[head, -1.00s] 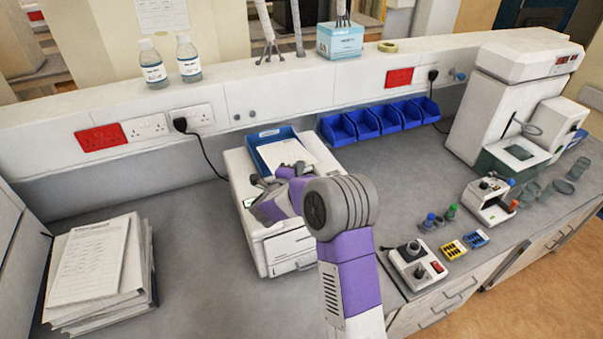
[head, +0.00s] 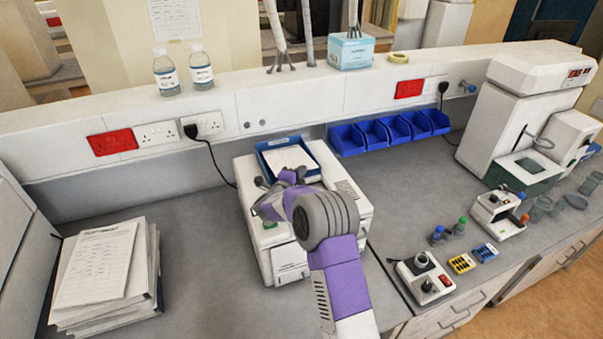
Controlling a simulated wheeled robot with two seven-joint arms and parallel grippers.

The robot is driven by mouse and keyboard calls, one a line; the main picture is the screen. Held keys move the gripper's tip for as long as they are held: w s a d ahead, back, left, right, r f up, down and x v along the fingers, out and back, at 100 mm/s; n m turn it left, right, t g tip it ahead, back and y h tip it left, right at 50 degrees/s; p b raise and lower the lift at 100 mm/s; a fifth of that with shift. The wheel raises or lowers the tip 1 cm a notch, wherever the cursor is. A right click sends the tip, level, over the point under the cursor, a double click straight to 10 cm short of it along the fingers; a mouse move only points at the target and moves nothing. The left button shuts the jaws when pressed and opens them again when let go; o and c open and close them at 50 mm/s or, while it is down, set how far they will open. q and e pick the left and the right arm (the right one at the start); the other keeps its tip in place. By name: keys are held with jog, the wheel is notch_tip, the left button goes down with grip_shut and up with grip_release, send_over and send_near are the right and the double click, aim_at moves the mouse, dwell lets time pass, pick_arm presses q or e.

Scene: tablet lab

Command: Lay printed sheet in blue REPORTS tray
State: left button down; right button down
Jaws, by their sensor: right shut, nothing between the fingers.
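The blue tray (head: 262,163) sits on top of the white printer (head: 277,264), toward its back. A white sheet (head: 290,159) lies in the tray, and its near edge is partly hidden by my right arm. Any lettering on the tray is too small to read. My right gripper (head: 264,203) is shut and empty over the printer top, just in front of the tray and apart from the sheet. Its fingertips are partly hidden by my own wrist. My left gripper is not in view.
A stack of papers (head: 98,262) lies on the bench at left. Blue bins (head: 375,135) line the wall right of the printer. A small control box (head: 425,280) and other instruments stand at right. The bench between the papers and printer is clear.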

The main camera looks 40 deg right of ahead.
jog(key=c, duration=1.8)
grip_release()
jog(key=o, duration=0.5)
jog(key=b+v, duration=0.1)
jog(key=v, duration=0.6)
jog(key=shift+s+a, duration=0.1)
jog(key=shift+a, duration=0.15)
jog(key=shift+s, duration=0.1)
